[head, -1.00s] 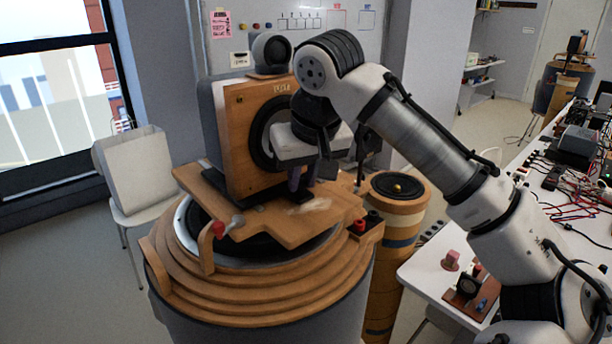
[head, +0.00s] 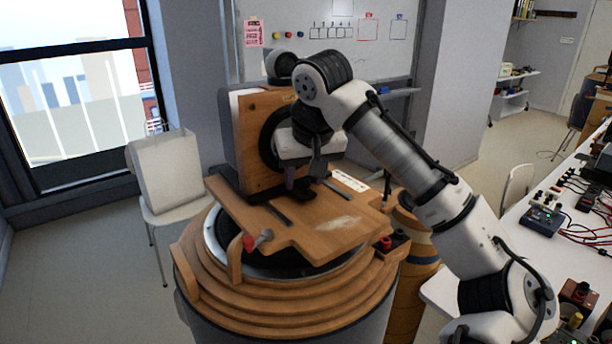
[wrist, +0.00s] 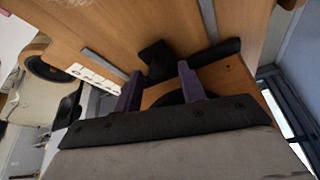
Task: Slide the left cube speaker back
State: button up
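The cube speaker (head: 252,150) has a wooden front and a pale side. It stands upright on a black base at the back left of the slotted wooden platform (head: 325,230). My gripper (head: 303,178) is right in front of the speaker's face, fingers pointing down, partly hiding the dark round cone. In the wrist view, its two purple fingers (wrist: 160,70) are apart, with a black tab (wrist: 153,58) of the base showing between and beyond them. Whether the fingers touch the speaker or tab is unclear.
A round grey device (head: 281,66) sits on top of the speaker. A red knob (head: 250,242) is at the platform's front left, and red and black terminals (head: 390,243) are at its right.

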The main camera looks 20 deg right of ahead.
jog(key=shift+s, duration=0.15)
jog(key=b+v, duration=0.2)
jog(key=v, duration=1.2)
jog(key=shift+f, duration=0.15)
